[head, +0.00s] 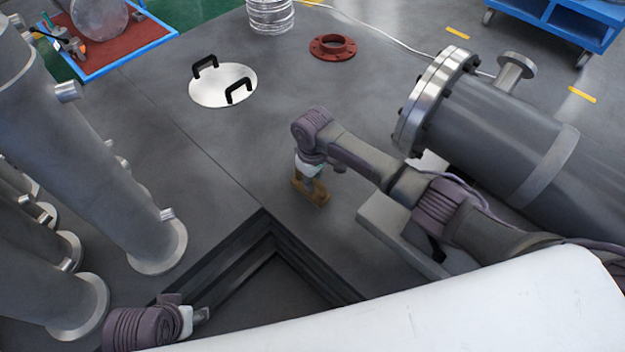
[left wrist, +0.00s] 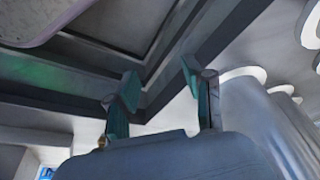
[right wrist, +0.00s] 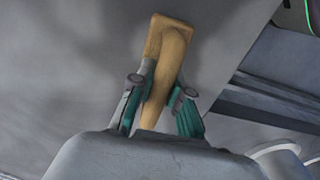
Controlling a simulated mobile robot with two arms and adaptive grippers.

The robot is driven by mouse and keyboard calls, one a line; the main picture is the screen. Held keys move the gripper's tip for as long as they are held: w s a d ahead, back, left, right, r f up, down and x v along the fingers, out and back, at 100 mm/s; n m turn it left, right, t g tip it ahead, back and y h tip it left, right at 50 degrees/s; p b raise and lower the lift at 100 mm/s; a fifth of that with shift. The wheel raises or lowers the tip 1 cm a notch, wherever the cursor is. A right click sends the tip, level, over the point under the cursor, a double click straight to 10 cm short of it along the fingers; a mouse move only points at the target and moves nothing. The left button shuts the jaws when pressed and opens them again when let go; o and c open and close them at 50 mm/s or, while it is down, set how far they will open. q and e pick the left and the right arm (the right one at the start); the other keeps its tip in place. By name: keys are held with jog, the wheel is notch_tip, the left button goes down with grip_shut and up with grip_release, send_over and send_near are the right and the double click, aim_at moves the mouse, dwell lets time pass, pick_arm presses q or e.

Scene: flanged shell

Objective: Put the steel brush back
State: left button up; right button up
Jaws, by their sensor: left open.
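The steel brush (head: 319,197) is a tan wooden piece on or just above the grey floor, right of the square opening. Its bristles are hidden, and I cannot tell whether it touches the floor. My right gripper (head: 310,184) points down at it. In the right wrist view the wooden handle (right wrist: 169,55) runs between the fingers (right wrist: 164,85), which are closed in on it from both sides. My left gripper (head: 200,314) is low at the left edge of the opening, far from the brush. In the left wrist view its fingers (left wrist: 158,85) are apart and empty.
A square floor opening (head: 270,275) lies in front of me. A flanged grey vessel (head: 500,125) stands at right, grey pipes (head: 80,140) at left. A round lid with black handles (head: 215,92) and a red flange (head: 333,46) lie farther back. The floor between is clear.

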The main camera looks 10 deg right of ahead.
jog(key=o, duration=0.5)
jog(key=shift+c, duration=0.2)
jog(key=shift+r, duration=0.5)
pick_arm(q)
notch_tip(320, 180, down, 12)
jog(key=p, duration=0.3)
jog(key=shift+s+f+g+p, duration=0.15)
jog(key=shift+f+g+p, duration=0.15)
jog(key=shift+g, duration=0.1)
pick_arm(e)
notch_tip(320, 180, up, 11)
jog(key=shift+r, duration=0.2)
pick_arm(q)
jog(key=shift+s, duration=0.1)
pick_arm(e)
jog(key=shift+s+f, duration=0.1)
